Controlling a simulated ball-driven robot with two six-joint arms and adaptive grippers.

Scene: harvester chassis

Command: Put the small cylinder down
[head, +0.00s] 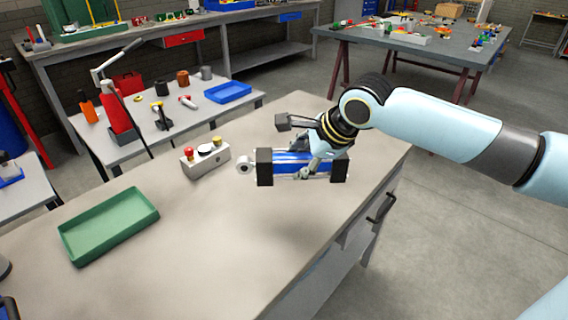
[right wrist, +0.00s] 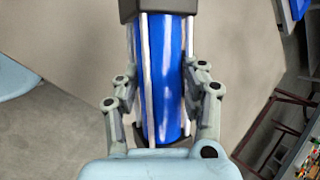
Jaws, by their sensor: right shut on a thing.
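The small cylinder has a blue barrel with pale rods along it, black end blocks and a silver rod eye on its left end. In the head view the cylinder (head: 284,167) lies level at the right part of the grey workbench (head: 215,240). My right gripper (head: 310,167) is shut around its barrel from above. In the right wrist view the cylinder (right wrist: 164,85) sits between the two fingers of my right gripper (right wrist: 158,76). I cannot tell whether it touches the bench top. My left gripper is not in view.
A green tray (head: 108,224) stands left on the bench. A side table (head: 200,107) holds tools and a blue tray.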

